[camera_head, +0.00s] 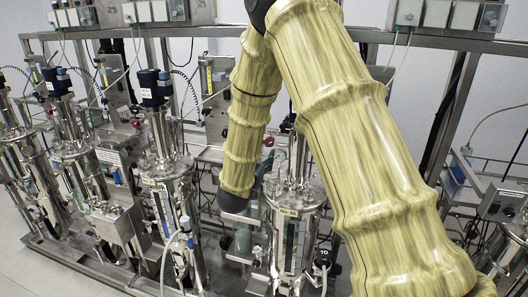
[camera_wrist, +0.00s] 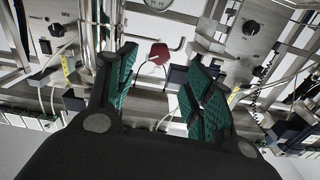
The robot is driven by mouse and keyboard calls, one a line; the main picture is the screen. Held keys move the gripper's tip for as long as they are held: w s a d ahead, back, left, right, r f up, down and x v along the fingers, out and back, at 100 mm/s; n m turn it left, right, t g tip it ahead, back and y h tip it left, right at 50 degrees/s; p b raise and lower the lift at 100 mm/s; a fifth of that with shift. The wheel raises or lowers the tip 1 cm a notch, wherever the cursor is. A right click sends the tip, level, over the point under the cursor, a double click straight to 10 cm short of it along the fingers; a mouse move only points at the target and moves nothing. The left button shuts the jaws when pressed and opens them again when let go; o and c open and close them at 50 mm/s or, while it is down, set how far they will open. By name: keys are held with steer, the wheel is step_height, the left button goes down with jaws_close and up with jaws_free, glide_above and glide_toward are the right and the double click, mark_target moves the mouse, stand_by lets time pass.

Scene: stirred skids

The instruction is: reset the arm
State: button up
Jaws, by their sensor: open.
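My gripper (camera_wrist: 160,62) shows in the wrist view with its two dark fingers and green ridged pads spread apart. The gap between the pads holds nothing. A red part (camera_wrist: 157,53) with a thin looped metal piece shows beyond the gap; its distance is unclear. In the head view my yellow arm rises from the lower right, bends at the top and comes down in front of the skids. Its dark wrist end is near the picture's middle, close to a steel vessel (camera_head: 297,205) with a label. My fingers cannot be made out there.
Several steel vessels with dark blue motor tops (camera_head: 154,86) stand in a row on a metal frame at left. Grey control boxes (camera_head: 160,10) line the top rail. Tubes and cables hang among them. Bare floor (camera_head: 20,255) shows at lower left.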

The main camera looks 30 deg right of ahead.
steer(key=shift+s+a, duration=0.5)
steer(key=shift+a, duration=0.05)
